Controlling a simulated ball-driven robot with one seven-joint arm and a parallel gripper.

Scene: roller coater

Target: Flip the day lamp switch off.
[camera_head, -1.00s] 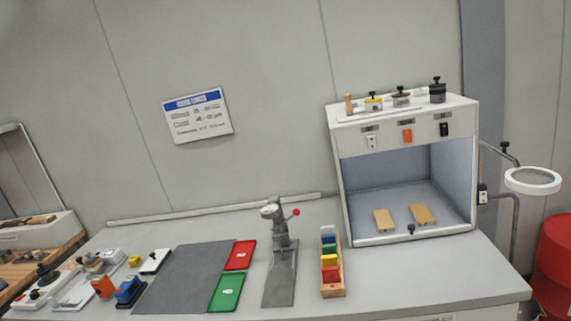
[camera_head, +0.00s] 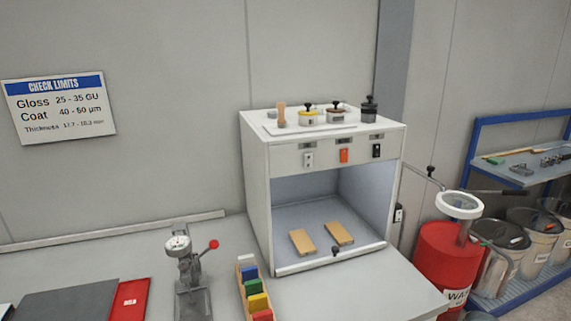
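The light booth (camera_head: 257,190) stands on the bench, a white box with an open lit front. Its top front panel carries three switches in a row: a white one (camera_head: 308,160) at left, an orange one (camera_head: 344,155) in the middle and a black one (camera_head: 376,151) at right. A small label sits above each switch, too small to read, so I cannot tell which is the day lamp's. The inside of the booth looks bright. My gripper is not in view.
Two wooden panels (camera_head: 303,242) lie inside the booth. A gauge stand (camera_head: 190,275) and a block rack (camera_head: 240,284) stand at front left.

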